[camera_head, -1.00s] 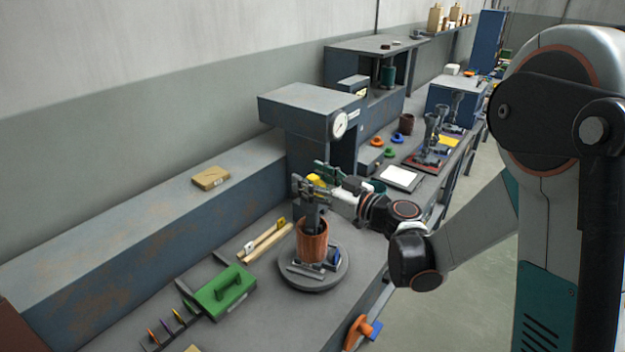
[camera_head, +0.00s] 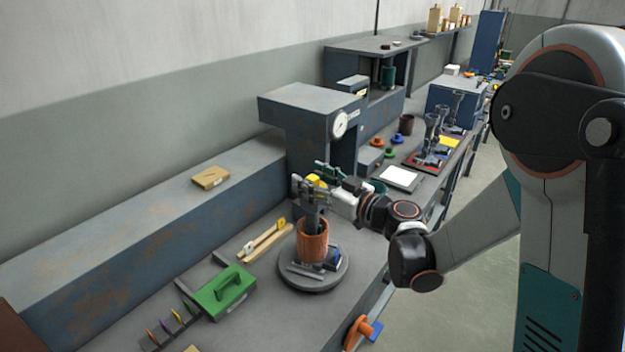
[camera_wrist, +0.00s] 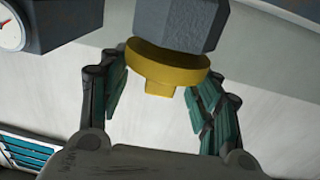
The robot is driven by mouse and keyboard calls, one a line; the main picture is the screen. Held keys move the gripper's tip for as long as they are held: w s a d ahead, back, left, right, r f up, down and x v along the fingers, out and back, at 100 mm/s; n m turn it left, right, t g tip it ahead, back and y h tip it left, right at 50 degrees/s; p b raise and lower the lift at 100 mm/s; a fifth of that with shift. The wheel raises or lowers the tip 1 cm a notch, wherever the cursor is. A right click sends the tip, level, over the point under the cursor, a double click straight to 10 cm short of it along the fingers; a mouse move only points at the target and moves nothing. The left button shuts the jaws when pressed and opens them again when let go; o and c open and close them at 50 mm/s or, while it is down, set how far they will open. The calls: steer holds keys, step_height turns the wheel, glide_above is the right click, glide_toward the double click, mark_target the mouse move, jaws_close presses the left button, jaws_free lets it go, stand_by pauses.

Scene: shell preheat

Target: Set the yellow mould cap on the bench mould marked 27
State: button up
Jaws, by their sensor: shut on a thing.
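The yellow mould cap (camera_wrist: 168,64) is a flat disc with a small square nub, held between my fingers. It also shows in the head view (camera_head: 317,181). My gripper (camera_wrist: 158,88) is shut on it, one teal-padded finger at each side. A grey faceted block (camera_wrist: 180,22) is against or just behind the cap's other face; I cannot tell whether they touch. In the head view my gripper (camera_head: 318,184) is over a dark grey upright piece (camera_head: 312,217) standing in a copper-coloured cylinder (camera_head: 313,246). No number 27 is readable.
The cylinder stands on a round grey plate (camera_head: 290,280). A press with a gauge (camera_head: 310,105) rises close behind my gripper. A white sheet (camera_head: 399,177) lies to the right.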

steer(key=shift+f+b, duration=0.4)
steer(key=shift+f, duration=0.15)
steer(key=o, duration=0.8)
steer(key=shift+c, duration=0.2)
steer(key=b+v, duration=0.1)
steer(key=v, duration=1)
steer(key=shift+r, duration=0.1)
